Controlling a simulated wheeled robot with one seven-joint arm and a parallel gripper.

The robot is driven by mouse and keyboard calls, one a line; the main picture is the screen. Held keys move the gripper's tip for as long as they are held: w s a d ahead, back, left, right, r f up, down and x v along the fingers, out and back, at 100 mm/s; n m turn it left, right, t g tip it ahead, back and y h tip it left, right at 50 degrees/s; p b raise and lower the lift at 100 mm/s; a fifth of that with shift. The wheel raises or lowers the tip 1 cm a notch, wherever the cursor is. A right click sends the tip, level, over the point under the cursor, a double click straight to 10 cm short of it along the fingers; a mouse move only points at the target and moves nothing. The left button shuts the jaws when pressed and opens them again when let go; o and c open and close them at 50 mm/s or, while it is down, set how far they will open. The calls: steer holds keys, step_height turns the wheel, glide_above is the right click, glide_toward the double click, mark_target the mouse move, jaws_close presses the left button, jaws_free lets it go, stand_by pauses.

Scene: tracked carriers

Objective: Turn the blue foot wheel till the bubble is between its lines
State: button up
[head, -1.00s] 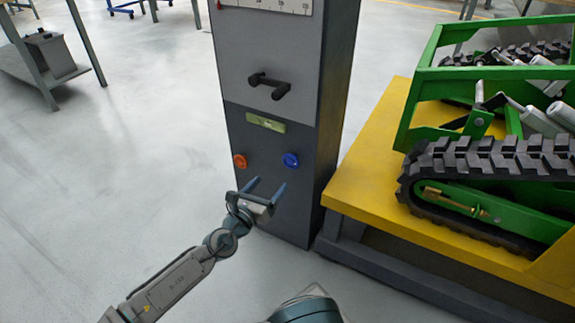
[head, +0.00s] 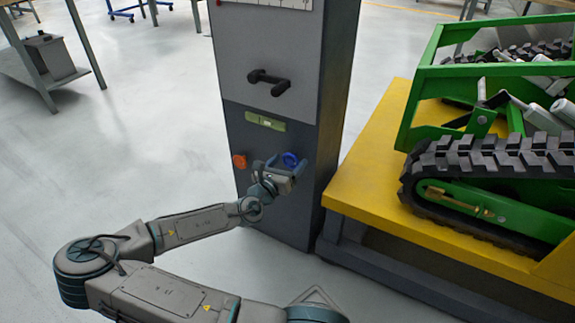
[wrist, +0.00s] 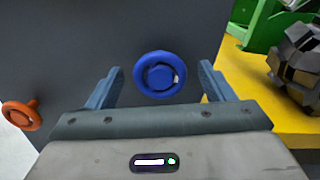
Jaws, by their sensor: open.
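The blue foot wheel (head: 289,159) is on the lower dark front of the grey cabinet (head: 270,135), on the right side. In the wrist view the blue foot wheel (wrist: 160,75) shows ahead, between my two fingers. My gripper (head: 286,164) is open and empty, with one finger on each side of the wheel in the picture. I cannot tell whether either finger touches it. The green level vial (head: 265,121) sits above the wheels; a pale bubble shows near its middle, but its lines are too small to read.
An orange wheel (head: 239,161) is left of the blue one and also shows in the wrist view (wrist: 22,115). A black handle (head: 268,79) sits above the vial. Right of the cabinet, a yellow platform (head: 372,180) bears a green tracked carrier (head: 480,195).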

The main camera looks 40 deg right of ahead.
steer(key=shift+w+d, duration=0.1)
steer(key=shift+d, duration=0.05)
steer(key=c, duration=1)
steer(key=shift+o, duration=0.2)
steer(key=shift+m, duration=0.3)
